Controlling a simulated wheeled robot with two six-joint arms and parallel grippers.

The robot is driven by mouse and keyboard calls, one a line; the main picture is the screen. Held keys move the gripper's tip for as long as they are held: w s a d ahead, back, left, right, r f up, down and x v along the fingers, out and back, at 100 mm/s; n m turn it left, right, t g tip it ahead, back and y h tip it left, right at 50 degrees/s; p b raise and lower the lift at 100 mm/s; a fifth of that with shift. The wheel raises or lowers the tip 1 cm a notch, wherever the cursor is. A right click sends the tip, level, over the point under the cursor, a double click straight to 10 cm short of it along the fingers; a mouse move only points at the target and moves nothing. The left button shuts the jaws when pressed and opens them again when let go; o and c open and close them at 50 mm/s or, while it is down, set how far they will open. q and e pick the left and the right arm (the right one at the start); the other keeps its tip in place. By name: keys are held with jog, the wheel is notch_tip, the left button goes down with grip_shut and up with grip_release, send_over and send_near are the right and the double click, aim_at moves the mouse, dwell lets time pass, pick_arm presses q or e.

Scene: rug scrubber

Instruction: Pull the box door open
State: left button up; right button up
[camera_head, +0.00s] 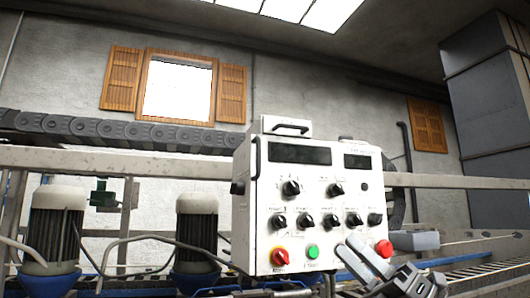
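The white control box (315,215) stands at the middle, with dark knobs, two dark displays, and red and green buttons on its front. Its front looks closed; I cannot tell where the door's edge lies. A thin dark handle (256,160) runs along the upper left edge of the front. My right gripper (347,245) is in front of the box's lower right part, close to the red button (384,248). Its two fingers point up and left with a gap between them and nothing held. Part of my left gripper (272,293) shows at the bottom edge; its fingers are unclear.
A smaller box with a dark handle (290,128) sits on top. Two grey motors (55,225) (197,225) with cables stand at the left. A metal rail (120,163) and a dark chain conveyor (110,130) run behind. A grey block (414,240) lies to the right.

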jog(key=s+a+r+n+g+h, duration=0.1)
jog(key=a+r+n+g+h, duration=0.1)
jog(key=r+n+h, duration=0.3)
jog(key=s+a+r+n+g, duration=0.1)
jog(key=a+r+n, duration=0.15)
jog(key=r, duration=0.35)
jog(key=s+d+r+m+t+h, duration=0.2)
jog(key=s+d+r+t+h, duration=0.15)
jog(key=r+h, duration=0.35)
jog(key=y+p, duration=0.1)
jog(key=p, duration=0.5)
send_near(247, 158)
jog(key=s+a, duration=0.1)
jog(key=a, duration=0.2)
jog(key=shift+w+a+f+g, duration=0.1)
jog(key=shift+w+a+g, duration=0.15)
jog(key=shift+w+a, duration=0.15)
jog(key=shift+s, duration=0.1)
grip_shut()
